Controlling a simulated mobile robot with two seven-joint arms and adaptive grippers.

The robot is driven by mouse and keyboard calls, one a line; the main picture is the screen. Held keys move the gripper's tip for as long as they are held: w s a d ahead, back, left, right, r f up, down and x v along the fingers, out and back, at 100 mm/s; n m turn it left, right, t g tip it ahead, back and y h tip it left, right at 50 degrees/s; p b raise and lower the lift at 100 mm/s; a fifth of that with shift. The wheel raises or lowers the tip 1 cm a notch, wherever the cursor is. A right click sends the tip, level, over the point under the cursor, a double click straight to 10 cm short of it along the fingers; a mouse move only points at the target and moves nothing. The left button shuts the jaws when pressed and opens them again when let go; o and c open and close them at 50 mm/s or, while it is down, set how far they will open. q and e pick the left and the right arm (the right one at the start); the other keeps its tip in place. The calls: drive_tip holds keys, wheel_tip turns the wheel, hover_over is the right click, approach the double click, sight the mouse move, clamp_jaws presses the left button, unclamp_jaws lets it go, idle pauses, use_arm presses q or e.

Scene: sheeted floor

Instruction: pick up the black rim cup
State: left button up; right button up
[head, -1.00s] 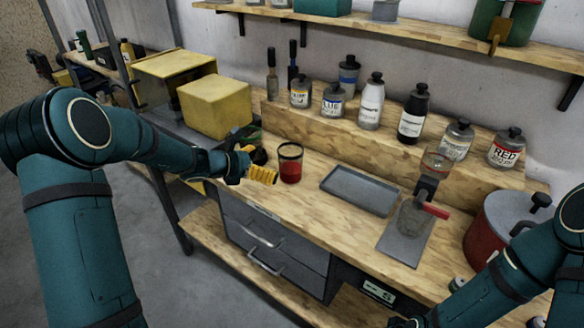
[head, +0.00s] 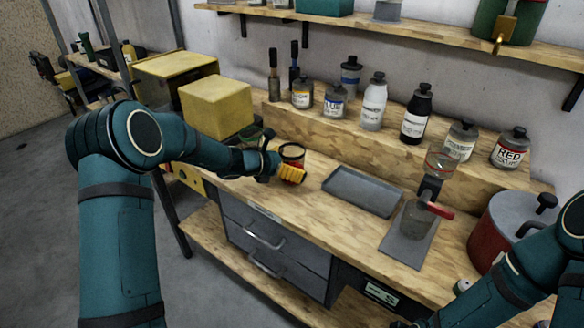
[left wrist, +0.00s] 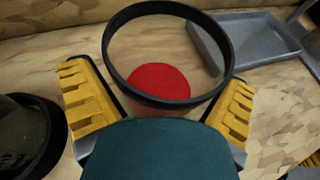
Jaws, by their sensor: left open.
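The black rim cup (head: 291,153) is clear, with red content at its bottom, and stands upright on the wooden bench. In the head view my left gripper (head: 291,174) is in front of it and hides its lower part. In the left wrist view the cup (left wrist: 160,82) stands between the two yellow fingers of my open left gripper (left wrist: 163,103), its round black rim facing the camera. The fingers lie on either side of it; I cannot tell whether they touch it. My right arm is at the lower right; its gripper is at most a dark piece at the bottom edge.
A grey tray (head: 362,191) lies right of the cup. Another dark-rimmed round vessel (left wrist: 32,135) is close to the left finger. A yellow box (head: 214,106) stands at the left, and several bottles stand on the raised step behind. A red pot (head: 500,228) is at the right.

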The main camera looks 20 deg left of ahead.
use_arm(q)
drive_tip(key=c, duration=1.3)
